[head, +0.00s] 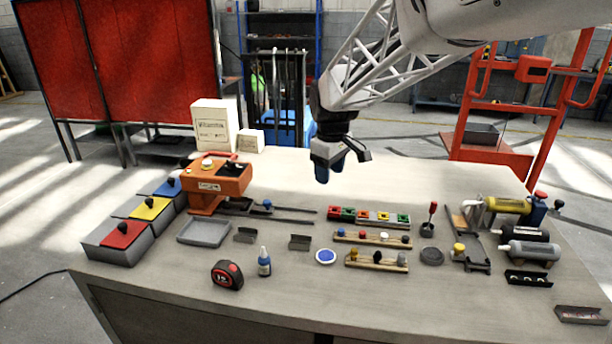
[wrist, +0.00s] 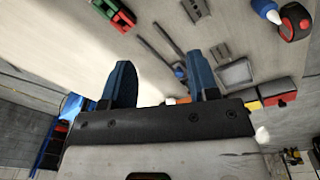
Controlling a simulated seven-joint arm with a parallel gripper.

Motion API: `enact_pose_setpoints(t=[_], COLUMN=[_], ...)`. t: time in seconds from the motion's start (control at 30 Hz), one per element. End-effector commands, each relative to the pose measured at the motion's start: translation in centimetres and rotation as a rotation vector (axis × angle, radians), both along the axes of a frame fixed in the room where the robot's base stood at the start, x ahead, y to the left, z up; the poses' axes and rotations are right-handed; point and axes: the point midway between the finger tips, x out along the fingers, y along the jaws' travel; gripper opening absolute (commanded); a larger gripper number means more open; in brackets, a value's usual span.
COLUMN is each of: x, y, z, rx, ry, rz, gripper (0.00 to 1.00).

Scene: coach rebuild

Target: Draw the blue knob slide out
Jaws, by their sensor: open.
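The blue knob (head: 267,204) stands up from a dark slide with thin rails (head: 290,220), beside the orange machine (head: 220,182) on the left half of the bench. My gripper (head: 328,176) is open and empty, with blue fingers, well above the bench, behind and to the right of the knob in the head view. In the wrist view, the dark slide rails (wrist: 160,42) lie beyond the fingers of my gripper (wrist: 161,62). The blue knob there is small and partly hard to make out near the right finger.
A grey tray (head: 204,232) and small dark brackets (head: 300,242) lie in front of the slide. A row of coloured blocks (head: 369,216) is to its right. Lidded bins (head: 120,240) line the left edge. A yellow-knob slide (head: 459,249) is at right.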

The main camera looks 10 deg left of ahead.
Motion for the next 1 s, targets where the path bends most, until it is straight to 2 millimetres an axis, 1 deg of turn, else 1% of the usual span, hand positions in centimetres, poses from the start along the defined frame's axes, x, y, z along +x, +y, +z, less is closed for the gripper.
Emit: enact_pose_setpoints(t=[0.03, 0.3, 0.47, 0.5, 0.7, 0.83, 0.9, 1.0], x=[0.8, 4.5, 6.4, 6.8, 8.5, 9.1, 9.3, 9.4], y=[1.3, 7.6, 11.5, 12.5, 17.0, 18.9, 19.6, 20.0], z=[-0.5, -3.3, -5.2, -5.6, -8.1, -9.1, -9.5, -9.7], rx=[-0.003, -0.017, -0.026, -0.027, -0.035, -0.039, -0.039, -0.040], ry=[0.006, 0.025, 0.039, 0.040, 0.053, 0.058, 0.059, 0.060], rz=[0.029, 0.190, 0.286, 0.310, 0.416, 0.461, 0.477, 0.489], gripper=[0.55, 0.55, 0.55, 0.55, 0.55, 0.55, 0.55, 0.55])
